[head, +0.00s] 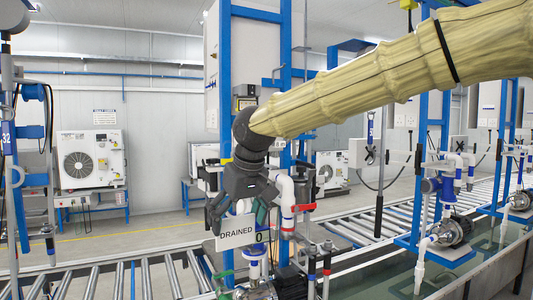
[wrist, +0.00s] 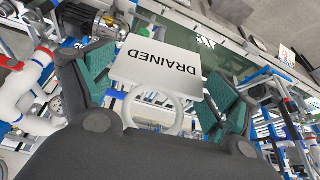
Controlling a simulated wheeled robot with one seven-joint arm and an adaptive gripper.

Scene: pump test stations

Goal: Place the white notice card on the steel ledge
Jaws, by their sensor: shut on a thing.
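The white notice card (head: 234,238) reads DRAINED in dark letters. It hangs below my gripper (head: 240,212) in the head view, in front of the blue-framed pump station. In the wrist view the card (wrist: 152,66) is close up, with a white ring (wrist: 160,108) at its near edge between the green finger pads. My gripper is shut on the card; the exact contact is partly hidden. A grey steel edge (head: 478,268) runs along the water trough at lower right; I cannot tell whether this is the steel ledge.
White and red pipes (head: 287,205) stand right beside my gripper. A pump (head: 290,282) sits just below and right of the card. A roller conveyor (head: 100,280) runs at lower left. The trough (head: 385,275) holds greenish water. More pump stations (head: 450,230) stand at right.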

